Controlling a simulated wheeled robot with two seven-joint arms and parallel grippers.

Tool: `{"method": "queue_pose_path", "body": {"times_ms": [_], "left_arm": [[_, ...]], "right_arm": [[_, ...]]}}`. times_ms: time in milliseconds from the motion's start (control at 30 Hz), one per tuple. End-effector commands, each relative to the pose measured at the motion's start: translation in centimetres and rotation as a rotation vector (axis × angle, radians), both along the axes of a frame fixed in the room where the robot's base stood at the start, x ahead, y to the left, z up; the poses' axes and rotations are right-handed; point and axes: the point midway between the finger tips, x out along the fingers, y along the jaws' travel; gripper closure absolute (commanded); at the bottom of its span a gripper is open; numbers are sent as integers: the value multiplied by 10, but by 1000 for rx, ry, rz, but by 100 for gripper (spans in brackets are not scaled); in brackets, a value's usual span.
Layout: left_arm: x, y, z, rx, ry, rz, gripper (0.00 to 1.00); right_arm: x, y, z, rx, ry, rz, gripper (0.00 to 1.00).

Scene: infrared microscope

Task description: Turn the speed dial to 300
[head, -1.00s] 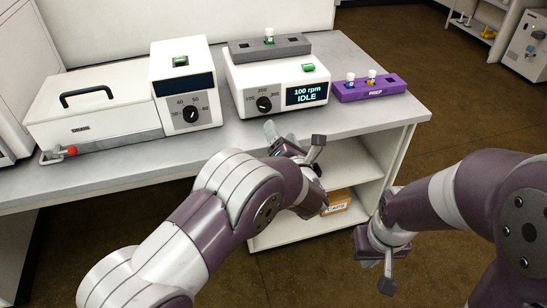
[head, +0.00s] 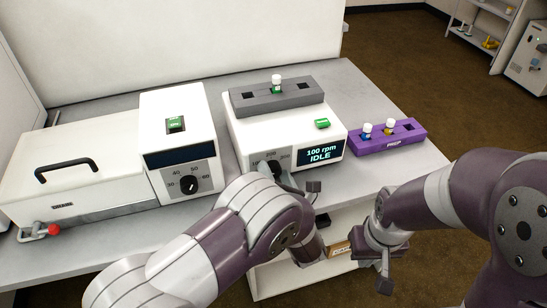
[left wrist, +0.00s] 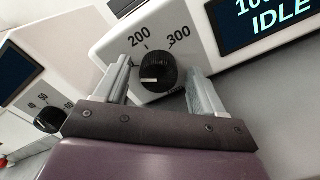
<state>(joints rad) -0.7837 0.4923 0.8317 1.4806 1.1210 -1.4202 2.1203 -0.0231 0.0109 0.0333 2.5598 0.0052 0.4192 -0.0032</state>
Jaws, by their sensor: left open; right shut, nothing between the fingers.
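The speed dial (left wrist: 158,72) is a black ribbed knob on the front of the white shaker unit (head: 244,128), with 200 and 300 printed around it. In the left wrist view its pale pointer line faces left, away from the 300 mark. The display (head: 320,151) reads 100 rpm, IDLE. My left gripper (left wrist: 160,80) is open, its two fingers on either side of the dial; I cannot tell whether they touch it. In the head view my left arm partly hides the dial (head: 276,169). My right gripper (head: 384,262) is shut and empty, in front of the bench.
A grey block (head: 252,99) with a vial sits on the unit. A purple rack (head: 404,139) with vials stands to its right. A second device with its own dial (head: 189,184) and a lidded bath (head: 35,200) stand to the left.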

Motion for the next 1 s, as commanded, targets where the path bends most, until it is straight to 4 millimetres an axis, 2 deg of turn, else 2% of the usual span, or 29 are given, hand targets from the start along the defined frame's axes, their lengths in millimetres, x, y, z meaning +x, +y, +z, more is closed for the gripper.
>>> {"method": "queue_pose_path", "body": {"times_ms": [333,367,500,533,767,1000], "left_arm": [[-2,0,-1,1,1,-1,31],[-2,0,-1,1,1,-1,34],[-2,0,0,1,1,-1,79],[-2,0,0,1,1,-1,87],[-2,0,-1,10,3,0,87],[-2,1,-1,98,32,0,87]], "right_arm": [[0,0,1,0,0,0,100],[0,0,1,0,0,0,100],[0,0,1,0,0,0,100],[0,0,1,0,0,0,100],[0,0,1,0,0,0,100],[0,0,-2,0,0,0,100]]}}
